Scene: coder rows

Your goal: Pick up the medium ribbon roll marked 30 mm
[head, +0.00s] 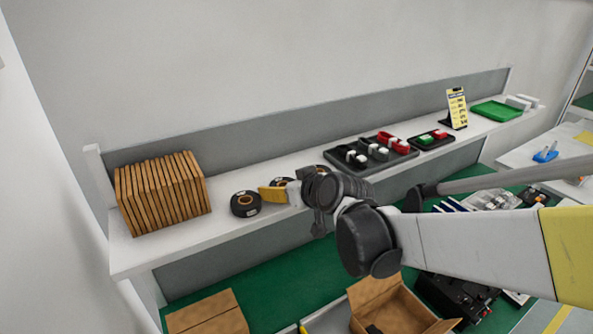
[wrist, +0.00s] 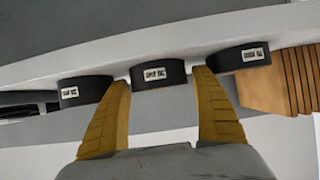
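Three black ribbon rolls with white labels stand in a row on the white shelf. In the wrist view they are the left roll (wrist: 84,91), the middle roll (wrist: 158,84) and the right roll (wrist: 243,58). The label print is too small to read, so I cannot tell which is marked 30 mm. In the head view one roll (head: 245,204) shows clearly; the others are partly hidden by my arm. My gripper (wrist: 161,80) has its yellow fingers open, with the middle roll between the fingertips or just beyond them. It is empty; contact cannot be told.
Upright brown cardboard pieces (head: 162,193) stand at the shelf's left end. A black tray (head: 371,153) with red, white and dark items lies to the right of the rolls. A low back panel (head: 240,133) runs behind the shelf. Open boxes stand on the floor below.

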